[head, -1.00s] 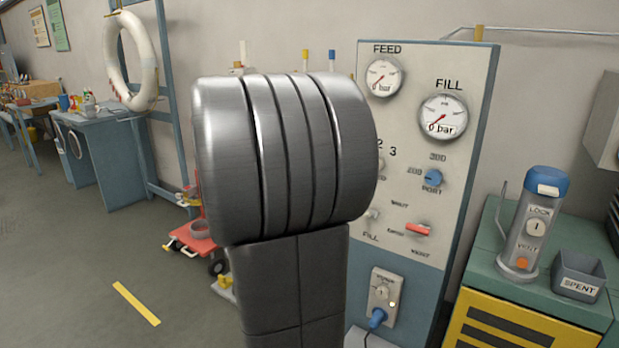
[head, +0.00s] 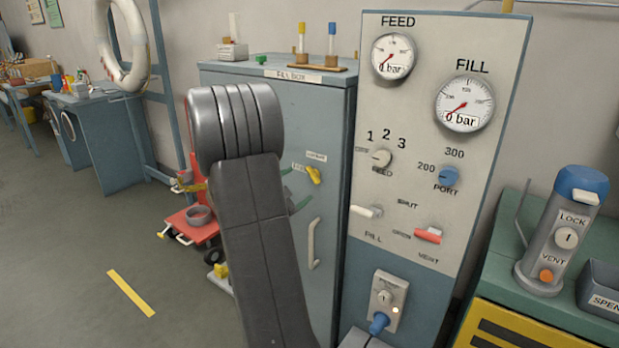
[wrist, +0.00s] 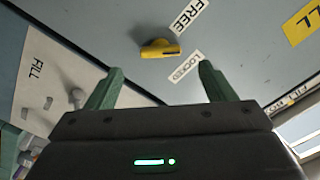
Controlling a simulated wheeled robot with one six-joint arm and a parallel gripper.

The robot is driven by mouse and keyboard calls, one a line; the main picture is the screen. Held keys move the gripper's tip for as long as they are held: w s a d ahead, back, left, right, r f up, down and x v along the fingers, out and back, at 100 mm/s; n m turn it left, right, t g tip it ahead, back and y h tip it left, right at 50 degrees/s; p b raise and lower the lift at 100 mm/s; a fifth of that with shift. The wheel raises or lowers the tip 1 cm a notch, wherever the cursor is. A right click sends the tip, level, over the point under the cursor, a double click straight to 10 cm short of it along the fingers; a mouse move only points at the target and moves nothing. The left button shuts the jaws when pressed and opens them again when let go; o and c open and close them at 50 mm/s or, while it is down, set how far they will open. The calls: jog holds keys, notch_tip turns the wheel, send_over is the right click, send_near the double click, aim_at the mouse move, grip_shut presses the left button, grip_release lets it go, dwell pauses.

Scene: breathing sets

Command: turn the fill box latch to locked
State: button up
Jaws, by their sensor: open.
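The fill box (head: 285,110) is a tall grey-blue cabinet with a name strip along its top. Its yellow latch (head: 314,175) sits on the door, beside two small white labels. In the wrist view the latch (wrist: 160,48) lies roughly level near the FREE label (wrist: 189,18) and the LOCKED label (wrist: 186,67); which one it points to I cannot tell. My gripper (wrist: 158,82) is open and empty, its green fingers wide apart and clear of the latch. In the head view my arm hides most of the gripper; green fingers (head: 299,204) show just left of the latch.
A door handle (head: 313,243) stands out below the latch. Right of the box is a gauge panel (head: 430,100) with protruding knobs and levers. A red trolley (head: 192,222) is on the floor at left. A green bench (head: 500,270) with a cylinder (head: 560,230) stands at right.

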aim_at(311, 177)
jog(key=x, duration=0.6)
jog(key=shift+w+d, duration=0.25)
jog(key=shift+w, duration=0.05)
jog(key=c, duration=1)
